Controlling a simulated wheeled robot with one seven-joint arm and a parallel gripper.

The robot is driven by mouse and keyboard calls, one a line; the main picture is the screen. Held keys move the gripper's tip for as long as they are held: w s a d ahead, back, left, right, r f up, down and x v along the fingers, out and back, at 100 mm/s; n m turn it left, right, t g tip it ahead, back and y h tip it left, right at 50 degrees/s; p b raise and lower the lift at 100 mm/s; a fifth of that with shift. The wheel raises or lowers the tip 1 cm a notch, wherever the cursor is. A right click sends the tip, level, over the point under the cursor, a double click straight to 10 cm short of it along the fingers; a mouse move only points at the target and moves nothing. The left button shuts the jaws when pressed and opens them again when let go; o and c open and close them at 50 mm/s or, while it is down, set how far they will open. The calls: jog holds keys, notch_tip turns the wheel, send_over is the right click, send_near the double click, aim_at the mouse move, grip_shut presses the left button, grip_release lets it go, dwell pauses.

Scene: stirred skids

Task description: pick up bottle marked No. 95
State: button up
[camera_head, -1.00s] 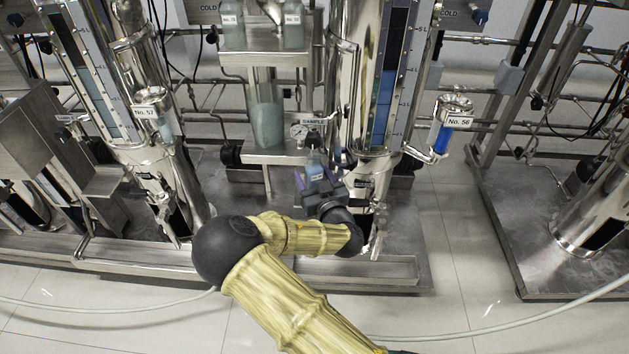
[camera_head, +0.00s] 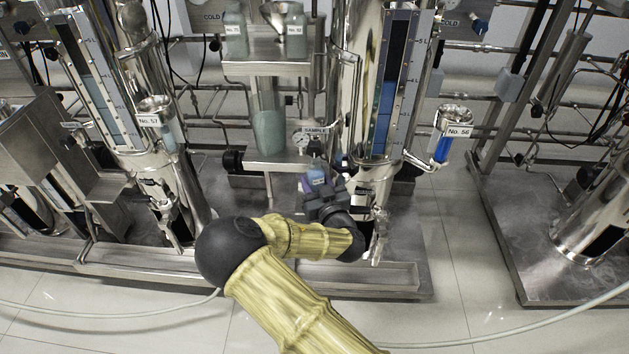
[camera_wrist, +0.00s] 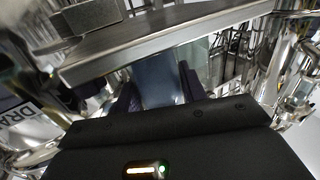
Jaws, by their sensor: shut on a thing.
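My gripper (camera_head: 318,183) is shut on a small clear bottle (camera_head: 318,173) with blue liquid and a pale label, just below the SAMPLE sign. The label's number is too small to read. In the wrist view the bottle (camera_wrist: 158,80) stands between my two dark purple fingers (camera_wrist: 158,90), its upper part behind a metal bar. Its base is hidden by my gripper. I cannot tell whether it still touches a support.
A metal shelf edge (camera_head: 268,165) lies close to the bottle, with a gauge (camera_head: 300,139) above. Several other bottles stand around, such as one (camera_head: 236,38) on the upper shelf. Holders marked No. 57 (camera_head: 150,120) and No. 56 (camera_head: 459,130) flank the rig.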

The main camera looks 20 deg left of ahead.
jog(key=shift+r+p, duration=0.45)
jog(key=shift+r, duration=0.1)
jog(key=shift+s, duration=0.15)
jog(key=s+d, duration=0.3)
jog(key=s, duration=0.9)
jog(key=shift+s, duration=0.2)
dwell(1.1)
jog(key=shift+r+p, duration=0.1)
jog(key=shift+p, duration=0.3)
